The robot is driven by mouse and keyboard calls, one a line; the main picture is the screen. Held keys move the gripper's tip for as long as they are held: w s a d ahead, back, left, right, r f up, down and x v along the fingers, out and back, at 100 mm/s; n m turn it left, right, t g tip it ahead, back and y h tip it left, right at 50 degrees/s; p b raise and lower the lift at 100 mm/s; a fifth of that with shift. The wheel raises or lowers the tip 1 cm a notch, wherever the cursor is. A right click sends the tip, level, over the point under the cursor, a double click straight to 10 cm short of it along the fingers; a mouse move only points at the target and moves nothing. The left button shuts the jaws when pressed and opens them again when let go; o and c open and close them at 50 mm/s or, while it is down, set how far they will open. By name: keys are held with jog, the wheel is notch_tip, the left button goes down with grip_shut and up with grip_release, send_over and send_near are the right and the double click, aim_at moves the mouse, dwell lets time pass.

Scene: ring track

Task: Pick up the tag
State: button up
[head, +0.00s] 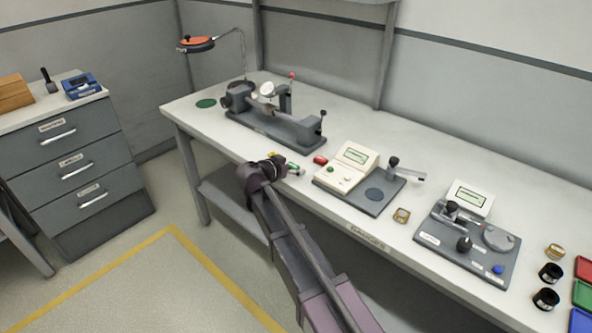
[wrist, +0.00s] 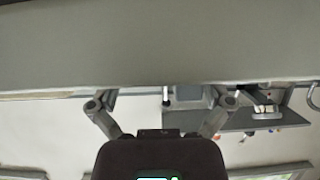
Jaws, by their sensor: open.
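I cannot tell for sure which thing is the tag. In the head view a small red piece (head: 320,160) and a small green piece (head: 294,168) lie near the bench's front edge, between the lathe-like machine and the first gauge. A bit of yellow (head: 272,155) shows just behind my gripper (head: 276,166), partly hidden by it. My gripper is at the front edge of the bench, close to the green piece. In the wrist view my gripper (wrist: 160,100) has its fingers spread wide, with nothing between them.
The grey bench (head: 215,140) carries a lathe-like machine (head: 272,125), a gauge with a display (head: 355,175), a second gauge (head: 468,235), a small brass-coloured piece (head: 401,215), black cups (head: 548,285) and coloured trays (head: 584,290). A drawer cabinet (head: 75,165) stands left.

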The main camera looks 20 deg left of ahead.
aim_at(292, 166)
jog(key=c, duration=1)
jog(key=shift+r, duration=0.15)
notch_tip(292, 166, up, 3)
jog(key=p, duration=0.3)
jog(key=s+a+r+p, duration=0.1)
jog(key=s+a+p, duration=0.1)
jog(key=s, duration=1.4)
jog(key=shift+r, duration=0.35)
